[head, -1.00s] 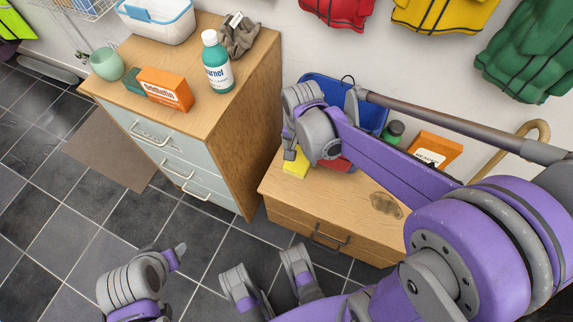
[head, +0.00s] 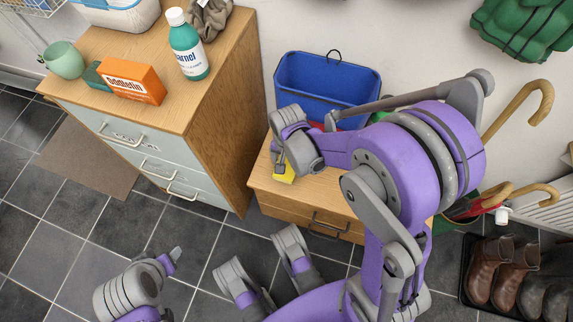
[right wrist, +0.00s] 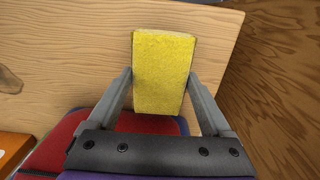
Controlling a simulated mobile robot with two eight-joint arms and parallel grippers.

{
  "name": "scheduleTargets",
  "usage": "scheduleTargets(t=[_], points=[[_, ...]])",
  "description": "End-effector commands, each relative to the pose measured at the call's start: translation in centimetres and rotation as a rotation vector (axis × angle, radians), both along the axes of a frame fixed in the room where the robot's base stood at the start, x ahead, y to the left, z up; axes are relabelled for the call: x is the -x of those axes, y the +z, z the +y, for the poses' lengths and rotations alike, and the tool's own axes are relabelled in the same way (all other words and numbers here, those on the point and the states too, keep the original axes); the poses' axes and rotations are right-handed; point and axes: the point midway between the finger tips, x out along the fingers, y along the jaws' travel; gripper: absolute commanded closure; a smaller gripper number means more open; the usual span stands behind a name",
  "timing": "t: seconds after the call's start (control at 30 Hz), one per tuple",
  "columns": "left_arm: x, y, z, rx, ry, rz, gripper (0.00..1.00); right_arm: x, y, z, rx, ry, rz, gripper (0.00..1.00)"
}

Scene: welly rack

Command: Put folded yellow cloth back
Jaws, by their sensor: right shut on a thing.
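The folded yellow cloth (head: 286,174) shows at the left front part of the low wooden bench (head: 262,184), partly hidden by my right gripper (head: 281,163). In the right wrist view the yellow cloth (right wrist: 163,75) is a thick rough-faced block standing between the two fingers of my right gripper (right wrist: 160,82), which is shut on it. The bench top (right wrist: 80,50) is behind it; I cannot tell whether the cloth touches the wood. My left gripper (head: 174,257) is low over the floor at the lower left, and its finger gap is not clear.
A blue bin (head: 322,85) stands behind my right gripper. Something red (right wrist: 75,145) lies close beneath the gripper in the wrist view. A drawer chest (head: 228,120) rises left of the bench, carrying an orange box (head: 132,82) and a green bottle (head: 188,50). Boots (head: 490,272) stand at right.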

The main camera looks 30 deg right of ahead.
Motion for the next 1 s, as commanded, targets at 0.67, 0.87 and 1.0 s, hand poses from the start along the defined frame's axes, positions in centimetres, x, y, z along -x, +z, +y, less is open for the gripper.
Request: scheduleTargets(t=[0.67,0.87,1.0], points=[[-0.2,-1.0,0.0,0.0,0.0,0.002,0.42,0.0,-2.8,0.0,0.0,0.0,0.0,0.0],[-0.1,-0.9,0.0,0.0,0.0,0.002,0.42,0.0,-2.6,0.0,0.0,0.0,0.0,0.0],[-0.1,-0.4,0.0,0.0,0.0,0.001,0.42,0.0,-1.1,0.0,0.0,0.0,0.0,0.0]])
